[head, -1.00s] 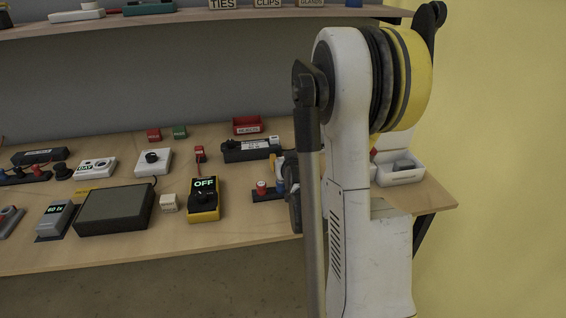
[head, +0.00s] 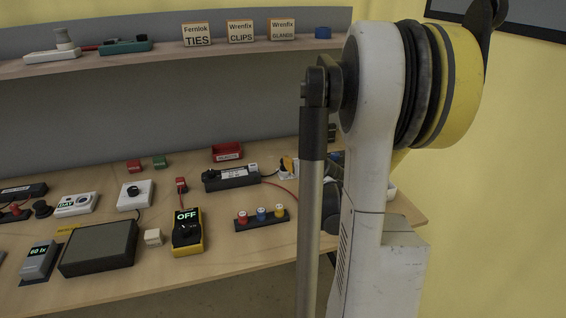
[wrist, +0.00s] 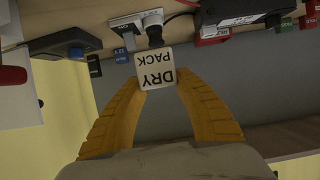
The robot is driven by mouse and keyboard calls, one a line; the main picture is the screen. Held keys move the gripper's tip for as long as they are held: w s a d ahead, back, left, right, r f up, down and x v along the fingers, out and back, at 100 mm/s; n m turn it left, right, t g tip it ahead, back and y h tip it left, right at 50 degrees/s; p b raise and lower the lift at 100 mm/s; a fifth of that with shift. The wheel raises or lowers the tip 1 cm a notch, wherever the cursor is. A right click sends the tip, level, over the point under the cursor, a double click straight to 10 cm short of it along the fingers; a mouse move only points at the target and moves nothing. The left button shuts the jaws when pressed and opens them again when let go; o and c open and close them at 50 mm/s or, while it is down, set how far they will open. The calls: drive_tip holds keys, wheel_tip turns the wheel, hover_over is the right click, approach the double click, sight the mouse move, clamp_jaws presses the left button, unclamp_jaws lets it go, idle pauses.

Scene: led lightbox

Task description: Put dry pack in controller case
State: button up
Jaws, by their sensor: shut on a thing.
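The dry pack (wrist: 155,66) is a small white block with dark "DRY PACK" lettering, upside down in the wrist view. My gripper (wrist: 160,82) has its two yellow fingers closed on it. In the head view my gripper and the held pack are hidden behind my arm. A white open box, possibly the controller case, stands at the right end of the bench. Only a white sliver of it (head: 391,190) shows beside my arm.
The bench holds a yellow "OFF" meter (head: 187,232), a dark flat panel (head: 98,248), a white cube (head: 153,237), a black terminal strip (head: 263,219) and a red bin (head: 227,152). A shelf (head: 150,55) with labelled boxes hangs above.

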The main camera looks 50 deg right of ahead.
drive_tip(key=shift+s+d+r, duration=0.15)
drive_tip(key=shift+s, duration=0.05)
wheel_tip(320, 180, up, 5)
drive_tip(key=p, duration=0.4)
drive_tip(key=shift+r, duration=0.1)
